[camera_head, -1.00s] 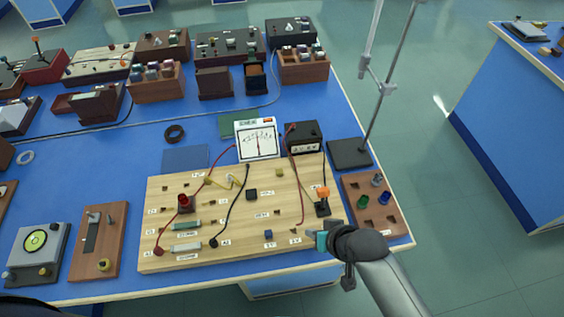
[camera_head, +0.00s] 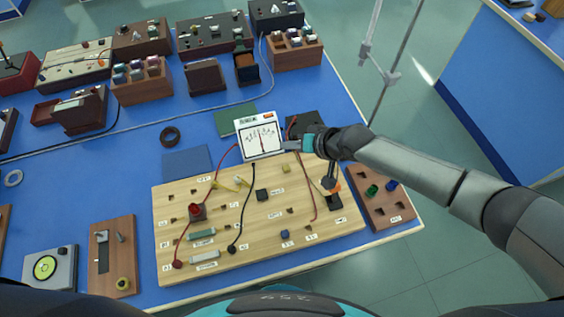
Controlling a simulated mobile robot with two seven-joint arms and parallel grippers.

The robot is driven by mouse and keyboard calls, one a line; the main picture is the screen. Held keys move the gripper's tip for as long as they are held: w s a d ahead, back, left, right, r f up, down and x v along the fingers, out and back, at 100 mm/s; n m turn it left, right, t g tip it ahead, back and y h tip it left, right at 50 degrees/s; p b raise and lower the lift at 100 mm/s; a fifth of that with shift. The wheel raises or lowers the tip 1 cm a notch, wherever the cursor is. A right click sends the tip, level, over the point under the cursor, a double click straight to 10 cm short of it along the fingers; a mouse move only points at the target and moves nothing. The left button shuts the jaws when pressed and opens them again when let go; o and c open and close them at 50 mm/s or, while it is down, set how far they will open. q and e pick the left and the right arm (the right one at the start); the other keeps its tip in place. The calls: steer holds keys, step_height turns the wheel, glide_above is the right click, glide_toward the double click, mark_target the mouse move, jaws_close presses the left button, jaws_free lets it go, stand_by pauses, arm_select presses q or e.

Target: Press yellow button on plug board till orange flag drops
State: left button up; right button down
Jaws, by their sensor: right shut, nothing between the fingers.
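The wooden plug board (camera_head: 270,250) lies on the blue bench. A small yellow block (camera_head: 286,169), which may be the yellow button, sits near its back edge. The white meter (camera_head: 260,137) stands behind the board, with a small orange tab (camera_head: 268,115) at its top right; this may be the flag. An orange knob (camera_head: 335,187) shows on a black switch at the board's right, partly hidden by my arm. My right gripper (camera_head: 298,144) is shut and empty, pointing left beside the meter's right edge, behind the yellow block in the picture. My left gripper is out of view.
A black box behind my right wrist is partly hidden. A thin metal stand (camera_head: 384,75) rises behind my right arm. Red and black leads (camera_head: 243,213) cross the board. A brown tray (camera_head: 378,212) with coloured plugs lies to the right.

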steer(key=shift+f, duration=0.1)
stand_by(0.3)
steer(key=b, duration=0.8)
glide_toward(282, 166)
steer(key=x, duration=0.3)
steer(key=r+x, duration=0.1)
steer(key=x, duration=0.1)
steer(key=shift+w+a+f, duration=0.15)
steer(key=shift+w+a, duration=0.15)
steer(key=shift+a, duration=0.1)
stand_by(1.0)
steer(key=shift+f+b, duration=0.45)
steer(key=shift+b, duration=0.05)
steer(key=shift+f+b, duration=0.45)
stand_by(0.4)
steer(key=shift+r, duration=0.1)
steer(key=shift+r+p, duration=0.8)
steer(key=shift+p, duration=0.1)
